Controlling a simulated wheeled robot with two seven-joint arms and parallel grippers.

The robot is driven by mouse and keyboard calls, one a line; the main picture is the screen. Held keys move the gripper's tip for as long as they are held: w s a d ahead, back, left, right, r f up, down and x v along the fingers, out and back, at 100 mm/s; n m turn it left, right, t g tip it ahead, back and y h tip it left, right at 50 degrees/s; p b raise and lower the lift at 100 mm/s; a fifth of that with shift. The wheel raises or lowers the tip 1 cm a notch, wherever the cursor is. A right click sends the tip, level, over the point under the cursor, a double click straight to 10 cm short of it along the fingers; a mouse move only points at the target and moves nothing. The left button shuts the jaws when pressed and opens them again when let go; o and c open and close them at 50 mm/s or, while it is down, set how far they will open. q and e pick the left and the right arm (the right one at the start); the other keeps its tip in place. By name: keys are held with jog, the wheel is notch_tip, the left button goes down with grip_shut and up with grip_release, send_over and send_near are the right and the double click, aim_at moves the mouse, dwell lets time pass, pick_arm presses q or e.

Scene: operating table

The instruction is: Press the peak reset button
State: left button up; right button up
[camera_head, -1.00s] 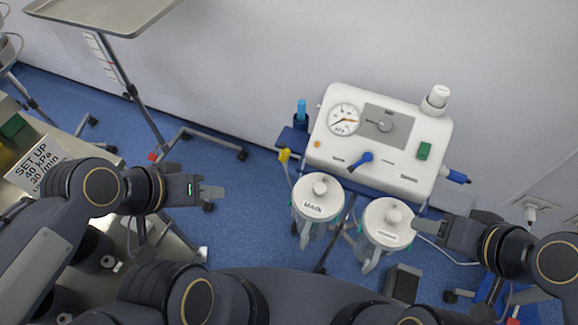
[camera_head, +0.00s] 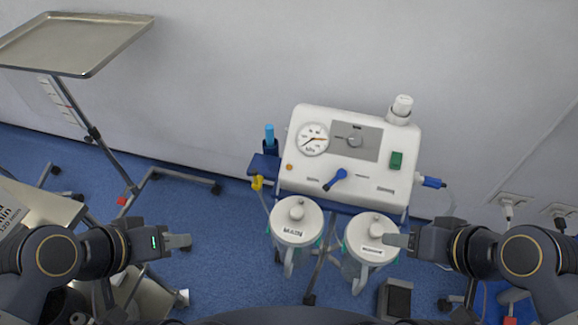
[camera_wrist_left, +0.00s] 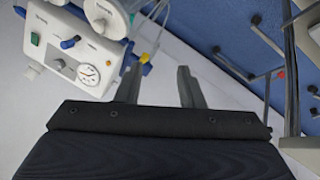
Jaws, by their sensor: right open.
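A white suction unit (camera_head: 325,189) stands against the wall, with a round dial gauge (camera_head: 313,139) and a grey control panel. A small orange round button (camera_head: 289,167) sits on its front, below and left of the gauge; I cannot read a label on it. The unit also shows in the left wrist view (camera_wrist_left: 62,51). My left gripper (camera_head: 184,241) is open and empty, left of and apart from the unit; its two spread fingers show in the left wrist view (camera_wrist_left: 158,88). My right gripper (camera_head: 390,240) is open, overlapping the right canister's lid in view; contact cannot be told.
Two lidded canisters, left (camera_head: 297,218) and right (camera_head: 370,232), hang below the unit. A blue lever (camera_head: 336,179) and green switch (camera_head: 396,160) are on its front. A metal tray stand (camera_head: 80,42) is at the upper left. Blue floor (camera_head: 225,225) between is clear.

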pick_arm(q)
grip_shut()
dwell(1.5)
